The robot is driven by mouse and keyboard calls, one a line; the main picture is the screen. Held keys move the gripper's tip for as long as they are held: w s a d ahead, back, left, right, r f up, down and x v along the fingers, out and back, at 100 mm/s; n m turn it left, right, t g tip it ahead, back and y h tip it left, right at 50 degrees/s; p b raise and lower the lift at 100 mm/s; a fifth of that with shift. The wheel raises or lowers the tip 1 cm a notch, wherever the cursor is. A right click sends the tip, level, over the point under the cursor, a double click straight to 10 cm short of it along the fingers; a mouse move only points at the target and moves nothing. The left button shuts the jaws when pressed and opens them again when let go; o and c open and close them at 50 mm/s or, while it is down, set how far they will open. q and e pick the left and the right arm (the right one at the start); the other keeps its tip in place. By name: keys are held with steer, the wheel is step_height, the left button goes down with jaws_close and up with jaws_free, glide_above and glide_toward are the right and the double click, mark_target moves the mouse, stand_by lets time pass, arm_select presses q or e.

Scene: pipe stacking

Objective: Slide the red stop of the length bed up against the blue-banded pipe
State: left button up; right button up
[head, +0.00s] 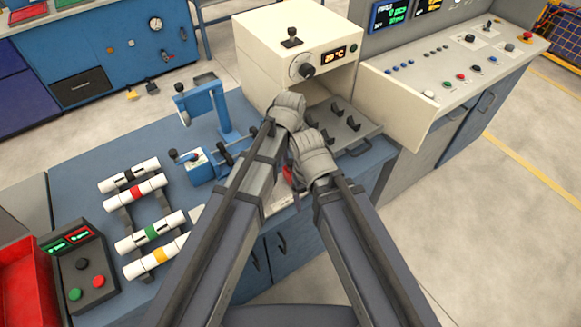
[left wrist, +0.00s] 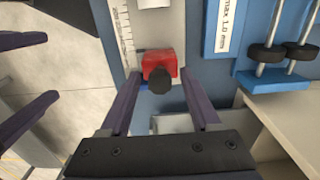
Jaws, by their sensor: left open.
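The red stop (left wrist: 160,64) with its dark round knob (left wrist: 161,83) sits on the length bed (left wrist: 155,25), beside a printed scale. My left gripper (left wrist: 160,76) is open, with one finger on each side of the stop; I cannot tell if they touch it. In the head view only a sliver of the red stop (head: 288,177) shows between my arms, and the fingers are hidden. A small bright blue patch shows beside the stop; I cannot tell if it is the pipe's blue band. My right gripper (left wrist: 52,68) is open at the left edge, its fingers apart and empty.
A rack with banded pipes (head: 150,233) stands on the blue bench (head: 85,165) at left, near a button box (head: 82,270) and red bin (head: 22,290). A blue gauge (head: 205,168) and a cream oven (head: 300,45) stand beyond my arms.

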arm_select(q)
jaws_close()
stand_by(0.6)
